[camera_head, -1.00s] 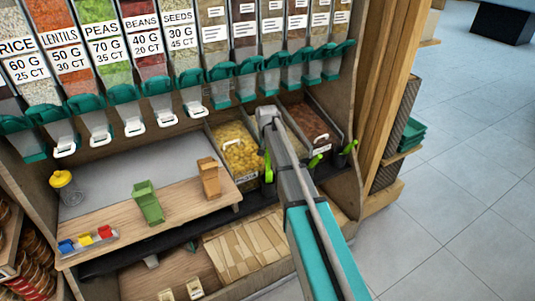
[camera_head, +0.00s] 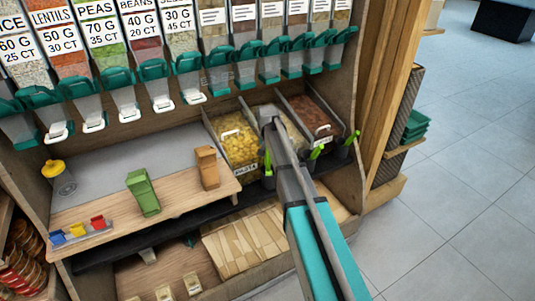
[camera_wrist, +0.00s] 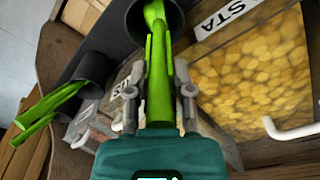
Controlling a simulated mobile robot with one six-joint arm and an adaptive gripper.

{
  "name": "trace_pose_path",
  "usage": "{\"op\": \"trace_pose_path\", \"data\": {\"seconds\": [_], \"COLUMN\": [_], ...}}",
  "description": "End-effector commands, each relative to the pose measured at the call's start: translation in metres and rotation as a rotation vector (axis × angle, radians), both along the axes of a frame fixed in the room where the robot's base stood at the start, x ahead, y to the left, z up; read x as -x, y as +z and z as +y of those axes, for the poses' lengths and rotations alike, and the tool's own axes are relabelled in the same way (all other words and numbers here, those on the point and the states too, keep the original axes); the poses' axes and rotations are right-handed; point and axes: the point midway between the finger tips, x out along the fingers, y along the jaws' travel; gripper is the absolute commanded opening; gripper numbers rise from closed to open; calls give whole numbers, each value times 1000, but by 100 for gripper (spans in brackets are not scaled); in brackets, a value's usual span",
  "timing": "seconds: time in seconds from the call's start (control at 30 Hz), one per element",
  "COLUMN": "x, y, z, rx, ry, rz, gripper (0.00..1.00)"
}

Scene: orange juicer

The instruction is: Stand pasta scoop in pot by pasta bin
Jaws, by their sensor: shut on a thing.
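The pasta scoop (camera_wrist: 160,85) is a green tool, gripped between the fingers of my gripper (camera_wrist: 160,100) in the wrist view. Its far end overlaps the mouth of a dark round pot (camera_wrist: 133,22) beside the pasta bin (camera_wrist: 250,85). I cannot tell how deep the scoop sits in it. The bin holds yellow pasta and has a white label and a white handle. In the head view the scoop (camera_head: 267,160) shows as a green sliver by the pasta bin (camera_head: 238,150), left of my arm.
Another dark pot (camera_wrist: 92,72) with green scoops (camera_wrist: 45,112) stands to the left in the wrist view. Other bins (camera_head: 312,115) lie to the right. Dispensers with teal lids (camera_head: 188,62) hang above. A wooden counter (camera_head: 110,230) holds green and brown bags.

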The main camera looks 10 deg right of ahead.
Motion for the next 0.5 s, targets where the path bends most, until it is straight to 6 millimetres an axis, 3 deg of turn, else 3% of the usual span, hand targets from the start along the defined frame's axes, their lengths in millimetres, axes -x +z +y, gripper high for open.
{"op": "trace_pose_path", "data": {"seconds": [0.47,0.5], "x": [0,0], "y": [-3,-3], "z": [0,0], "rx": [0,0], "ry": [0,0], "rz": [0,0], "gripper": [0,37]}}
